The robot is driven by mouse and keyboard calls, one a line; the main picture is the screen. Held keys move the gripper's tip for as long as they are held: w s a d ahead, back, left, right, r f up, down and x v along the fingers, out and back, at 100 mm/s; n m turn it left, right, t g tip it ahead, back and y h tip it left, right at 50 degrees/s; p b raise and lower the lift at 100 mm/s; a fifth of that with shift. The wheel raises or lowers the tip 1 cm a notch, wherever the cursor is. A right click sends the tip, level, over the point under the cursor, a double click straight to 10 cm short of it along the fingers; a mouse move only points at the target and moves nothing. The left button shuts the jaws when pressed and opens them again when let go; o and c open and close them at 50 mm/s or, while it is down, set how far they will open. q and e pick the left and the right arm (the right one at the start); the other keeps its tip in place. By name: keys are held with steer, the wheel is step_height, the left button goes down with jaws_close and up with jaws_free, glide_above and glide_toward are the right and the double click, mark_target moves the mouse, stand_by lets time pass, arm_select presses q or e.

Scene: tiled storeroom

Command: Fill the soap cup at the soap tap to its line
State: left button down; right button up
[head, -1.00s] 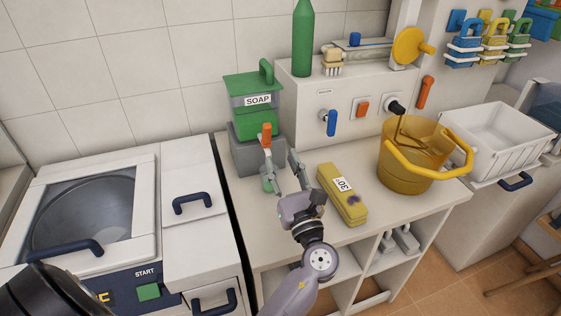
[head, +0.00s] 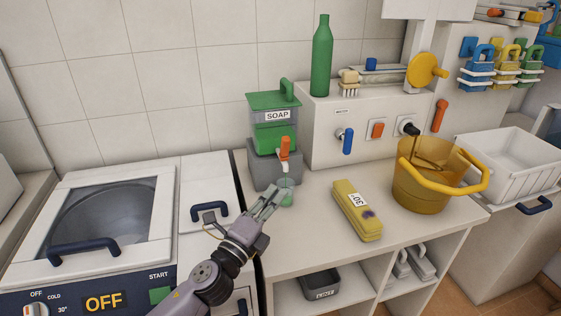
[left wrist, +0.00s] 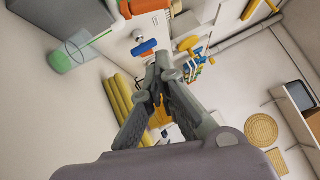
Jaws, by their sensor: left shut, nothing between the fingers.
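The soap dispenser (head: 272,112), a grey box with a green lid and SOAP label, stands against the wall. Its tap has an orange handle (head: 284,147), which points up. The small clear soap cup (head: 287,190) stands below the tap. In the left wrist view, the cup (left wrist: 72,52) has green soap in its bottom, and a thin green stream runs from the spout into it. I cannot make out its line. My left gripper (head: 273,200) is shut and empty, in front of and left of the cup in the head view, partly overlapping it. My right gripper is not in view.
A yellow bucket (head: 422,185) and a white basket (head: 505,155) stand further right. A washer (head: 100,215) stands left. A green bottle (head: 321,60) stands on the panel box.

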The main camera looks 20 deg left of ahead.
mark_target(285, 148)
arm_select(q)
steer(key=a+p+x, duration=0.2)
steer(key=x, duration=0.9)
steer(key=shift+w+a+r, duration=0.3)
steer(key=shift+w, duration=0.1)
steer(key=n+g+p, duration=0.1)
steer(key=p, duration=0.3)
steer(key=w+r+n+p, duration=0.1)
steer(key=p, duration=0.4)
steer(key=shift+a+r+g+y, duration=0.3)
steer(key=shift+a+r+g, duration=0.05)
steer(key=shift+a+g, duration=0.05)
